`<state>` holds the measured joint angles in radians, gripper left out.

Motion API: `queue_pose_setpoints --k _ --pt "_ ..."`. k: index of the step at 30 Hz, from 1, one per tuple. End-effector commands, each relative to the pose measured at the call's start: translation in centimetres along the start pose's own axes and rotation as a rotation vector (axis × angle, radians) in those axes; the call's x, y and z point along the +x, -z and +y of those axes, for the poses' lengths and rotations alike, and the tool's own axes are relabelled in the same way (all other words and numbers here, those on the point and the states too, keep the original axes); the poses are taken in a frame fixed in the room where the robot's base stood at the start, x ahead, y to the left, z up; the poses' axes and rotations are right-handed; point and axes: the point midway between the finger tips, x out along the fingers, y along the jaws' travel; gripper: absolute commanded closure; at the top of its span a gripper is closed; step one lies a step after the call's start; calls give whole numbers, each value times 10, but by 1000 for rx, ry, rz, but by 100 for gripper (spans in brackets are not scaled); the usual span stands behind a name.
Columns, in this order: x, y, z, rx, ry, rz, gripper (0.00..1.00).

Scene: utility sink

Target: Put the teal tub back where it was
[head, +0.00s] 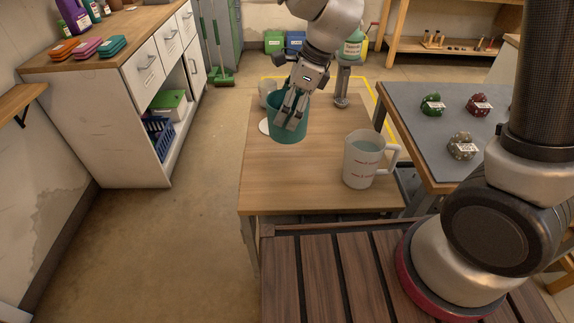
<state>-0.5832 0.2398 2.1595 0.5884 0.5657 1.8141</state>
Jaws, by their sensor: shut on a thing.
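The teal tub (286,128) is upright at the far left of the small wooden table (310,180) in the head view. My gripper (291,112) reaches down from above and is shut on the tub's near right wall, with its fingers over the rim. I cannot tell whether the tub's base touches the table or is held just above it. A white round disc (264,127) shows partly beside the tub on its left, and the tub hides part of it.
A clear measuring jug (362,160) stands at the table's right. A pale cup-like object (268,88) is partly hidden behind the tub. The table's front left is bare. A grey-topped table (440,130) with several tagged bundles stands right; a white cabinet (125,110) stands left.

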Motion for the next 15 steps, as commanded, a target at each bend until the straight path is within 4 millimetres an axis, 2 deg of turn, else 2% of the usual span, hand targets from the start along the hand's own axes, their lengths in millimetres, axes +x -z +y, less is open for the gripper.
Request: queue_pose_setpoints --k 5,15 --pt "2 1 5 -71 -23 1 43" --pt "50 22 5 -94 -26 2 43"
